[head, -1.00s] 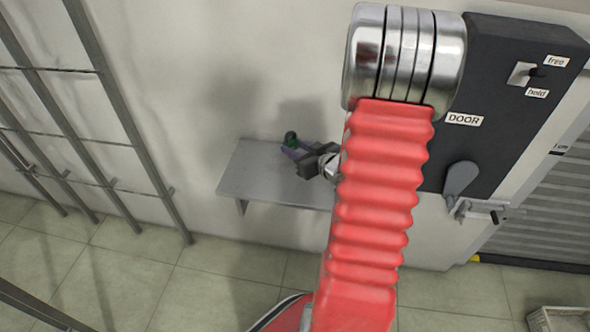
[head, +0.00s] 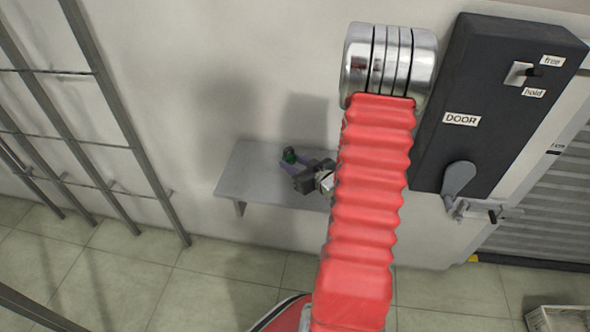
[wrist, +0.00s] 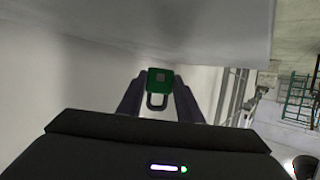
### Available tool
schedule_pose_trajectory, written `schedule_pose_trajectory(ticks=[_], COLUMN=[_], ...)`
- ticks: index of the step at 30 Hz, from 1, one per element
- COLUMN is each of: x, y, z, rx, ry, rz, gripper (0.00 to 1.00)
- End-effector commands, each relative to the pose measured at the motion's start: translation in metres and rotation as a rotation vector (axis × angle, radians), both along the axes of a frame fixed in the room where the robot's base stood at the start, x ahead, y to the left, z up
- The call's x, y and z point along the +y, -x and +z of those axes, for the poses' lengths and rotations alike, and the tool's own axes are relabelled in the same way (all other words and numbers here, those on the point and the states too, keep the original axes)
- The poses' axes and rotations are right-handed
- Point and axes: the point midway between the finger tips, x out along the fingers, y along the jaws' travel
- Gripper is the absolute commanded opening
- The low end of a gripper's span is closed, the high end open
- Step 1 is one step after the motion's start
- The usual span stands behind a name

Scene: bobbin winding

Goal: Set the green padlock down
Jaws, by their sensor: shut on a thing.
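The green padlock (wrist: 160,80) is between the fingertips of my gripper (wrist: 158,92) in the wrist view, with its grey shackle toward the gripper body. My gripper is shut on it. In the head view the padlock (head: 289,156) is a small dark green shape at the end of my gripper (head: 290,160), over the grey wall shelf (head: 245,180). I cannot tell whether the padlock touches the shelf.
A dark door panel (head: 500,100) with a lever and a free/hold switch is on the wall to the right. A metal rack of bars (head: 110,90) stands at left. The shelf's left part is bare. A crate (head: 557,318) is on the floor at lower right.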

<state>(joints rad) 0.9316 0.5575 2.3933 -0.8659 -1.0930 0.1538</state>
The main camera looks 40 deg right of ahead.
Motion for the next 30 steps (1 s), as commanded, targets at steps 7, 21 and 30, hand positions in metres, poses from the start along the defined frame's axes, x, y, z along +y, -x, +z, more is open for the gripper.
schedule_pose_trajectory(ticks=[7, 21, 30], x=[0.001, 0.0, 0.0], y=[0.0, 0.0, 0.001], z=[-0.028, -0.035, -0.044], rx=[0.002, 0.0, 0.004], ry=[-0.003, -0.001, -0.003], rz=[0.0, -0.001, -0.002], gripper=[0.05, 0.05, 0.05])
